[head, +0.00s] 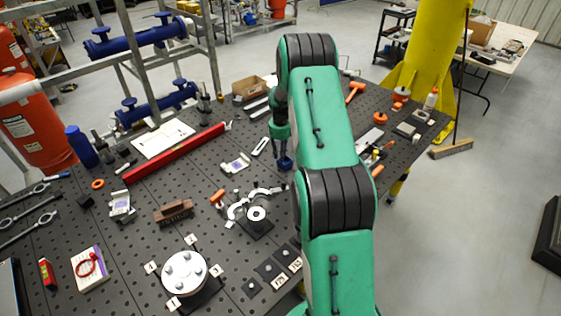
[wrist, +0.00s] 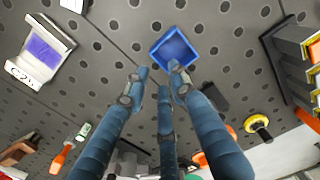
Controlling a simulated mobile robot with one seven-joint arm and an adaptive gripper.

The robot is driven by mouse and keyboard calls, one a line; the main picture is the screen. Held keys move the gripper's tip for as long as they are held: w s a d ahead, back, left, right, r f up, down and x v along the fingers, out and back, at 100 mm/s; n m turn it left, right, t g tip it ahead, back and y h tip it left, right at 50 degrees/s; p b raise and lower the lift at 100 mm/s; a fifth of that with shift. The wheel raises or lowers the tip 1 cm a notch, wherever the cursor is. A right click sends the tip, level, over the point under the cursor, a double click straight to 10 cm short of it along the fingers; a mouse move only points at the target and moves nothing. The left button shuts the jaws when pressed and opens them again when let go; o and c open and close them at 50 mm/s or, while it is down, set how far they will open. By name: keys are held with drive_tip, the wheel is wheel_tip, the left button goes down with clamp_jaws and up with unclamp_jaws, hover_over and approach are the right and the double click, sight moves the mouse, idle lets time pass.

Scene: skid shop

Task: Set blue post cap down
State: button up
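The blue post cap (wrist: 174,46) shows in the wrist view as a small square with raised edges, just beyond my fingertips and seemingly flat on the dark perforated table. My gripper (wrist: 160,80) has three blue fingers. Their tips stand apart, with nothing visible clamped between them. The right fingertip overlaps the cap's lower edge in the picture; I cannot tell whether it touches. In the head view my gripper (head: 284,163) points down close to the table, left of my green arm. I cannot make out the cap separately there.
A white holder with a purple pad (wrist: 42,48) lies left of the cap in the wrist view. A dark rack (wrist: 290,60) stands to the right. In the head view a red bar (head: 175,153) and white curved pieces (head: 250,202) lie left of my gripper.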

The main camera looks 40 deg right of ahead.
wheel_tip(320, 180, up, 7)
drive_tip(key=shift+f, duration=0.2)
idle(0.6)
drive_tip(key=s+a+r+n+t, duration=0.1)
drive_tip(key=s+a+r+n, duration=0.3)
drive_tip(key=a+r+n, duration=0.7)
drive_tip(key=s+a+r+n+t, duration=0.1)
drive_tip(key=s+a+r+n, duration=0.35)
drive_tip(key=a+r, duration=1.2)
drive_tip(key=s+a+r+n+t, duration=0.1)
drive_tip(key=s+a+r+n, duration=0.3)
drive_tip(key=s+a+n, duration=0.15)
drive_tip(key=s+a+r+n+t, duration=0.1)
drive_tip(key=s+a+r+n, duration=0.35)
drive_tip(key=s+a, duration=0.25)
drive_tip(key=s+a+f+n, duration=0.1)
drive_tip(key=s+a+n, duration=0.3)
drive_tip(key=s, duration=0.3)
drive_tip(key=s+a+f+n+t, duration=0.1)
drive_tip(key=s+a+n, duration=0.3)
drive_tip(key=s+n, duration=0.2)
drive_tip(key=shift+s+t, duration=0.3)
drive_tip(key=shift+s, duration=0.8)
